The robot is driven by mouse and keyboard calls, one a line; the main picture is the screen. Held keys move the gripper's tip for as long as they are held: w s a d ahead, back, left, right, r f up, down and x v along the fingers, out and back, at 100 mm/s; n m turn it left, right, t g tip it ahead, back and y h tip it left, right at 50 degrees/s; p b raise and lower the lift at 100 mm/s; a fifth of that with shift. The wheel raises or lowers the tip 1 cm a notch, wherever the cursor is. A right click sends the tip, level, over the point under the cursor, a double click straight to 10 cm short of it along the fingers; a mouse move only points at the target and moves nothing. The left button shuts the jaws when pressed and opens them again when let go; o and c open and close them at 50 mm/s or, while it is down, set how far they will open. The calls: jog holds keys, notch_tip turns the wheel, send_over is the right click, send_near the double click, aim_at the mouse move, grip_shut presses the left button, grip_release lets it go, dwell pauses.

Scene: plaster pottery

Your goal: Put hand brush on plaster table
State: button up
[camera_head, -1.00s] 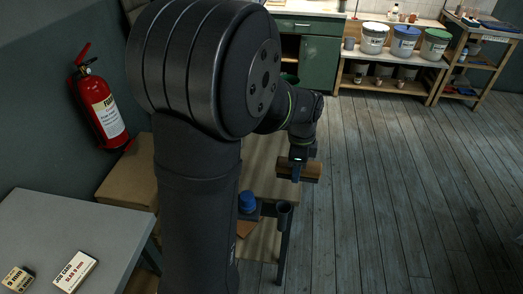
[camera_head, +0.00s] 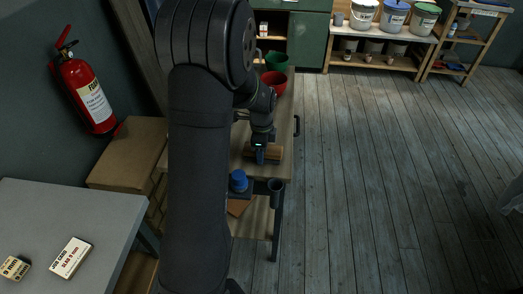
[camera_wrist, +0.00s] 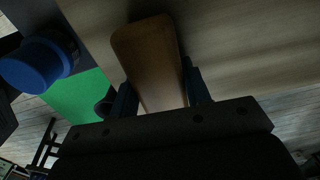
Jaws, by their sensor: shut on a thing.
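My gripper (camera_head: 261,156) is shut on the hand brush (camera_head: 274,153), a brown wooden piece, over the near part of the plaster table (camera_head: 286,122). In the wrist view the brush's rounded wooden body (camera_wrist: 148,55) sits between my blue fingers (camera_wrist: 160,92), with the pale wooden tabletop (camera_wrist: 245,45) behind it. The bristles are not visible. I cannot tell whether the brush touches the tabletop. My arm hides the left part of the table in the head view.
A red bowl (camera_head: 273,82) and a green bowl (camera_head: 277,61) stand at the table's far end. A blue-topped item (camera_head: 238,181) and a dark cup-like holder (camera_head: 276,190) are at the near edge. A grey table (camera_head: 60,215) is at lower left. Open floor lies right.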

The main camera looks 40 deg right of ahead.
jog(key=shift+f, duration=0.1)
jog(key=o, duration=1)
notch_tip(320, 180, up, 12)
jog(key=shift+r, duration=0.15)
